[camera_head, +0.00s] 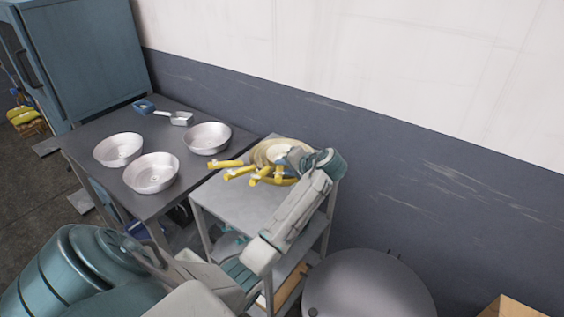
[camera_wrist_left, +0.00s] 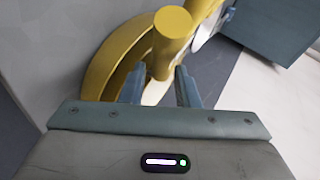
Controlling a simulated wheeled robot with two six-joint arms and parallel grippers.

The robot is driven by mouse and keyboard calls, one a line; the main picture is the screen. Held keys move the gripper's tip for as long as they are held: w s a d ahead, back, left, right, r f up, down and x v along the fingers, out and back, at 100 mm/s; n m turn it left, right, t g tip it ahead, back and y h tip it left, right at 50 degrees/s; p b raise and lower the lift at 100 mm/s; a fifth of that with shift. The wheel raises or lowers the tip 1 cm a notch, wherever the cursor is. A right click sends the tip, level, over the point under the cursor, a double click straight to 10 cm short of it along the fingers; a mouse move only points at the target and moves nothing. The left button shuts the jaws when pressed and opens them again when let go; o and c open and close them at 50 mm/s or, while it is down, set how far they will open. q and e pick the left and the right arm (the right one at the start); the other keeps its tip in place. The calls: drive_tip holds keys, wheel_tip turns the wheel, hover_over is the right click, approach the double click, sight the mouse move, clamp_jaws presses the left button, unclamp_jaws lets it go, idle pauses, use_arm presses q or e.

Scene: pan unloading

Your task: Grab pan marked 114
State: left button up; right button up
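Several pans with yellow handles lie stacked on the top shelf of a grey metal cart (camera_head: 231,197); a yellow rim (camera_head: 264,150) shows at the back of the stack. The yellow handles (camera_head: 240,172) stick out to the left and front. They carry small pale tags, too small to read, so I cannot tell which pan is marked 114. My left gripper (camera_head: 283,168) is over the right side of the stack. In the left wrist view its fingers are apart, on either side of a yellow handle (camera_wrist_left: 170,38), with narrow gaps showing. My right gripper is out of view.
A dark table (camera_head: 105,133) at left bears three metal bowls (camera_head: 152,172) and a metal scoop (camera_head: 181,118). A blue cabinet (camera_head: 85,55) stands behind it. The wall (camera_head: 420,150) is close behind the cart. A grey round drum (camera_head: 368,285) stands right of the cart.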

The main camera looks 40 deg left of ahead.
use_arm(q)
drive_tip(key=shift+f, duration=0.1)
clamp_jaws()
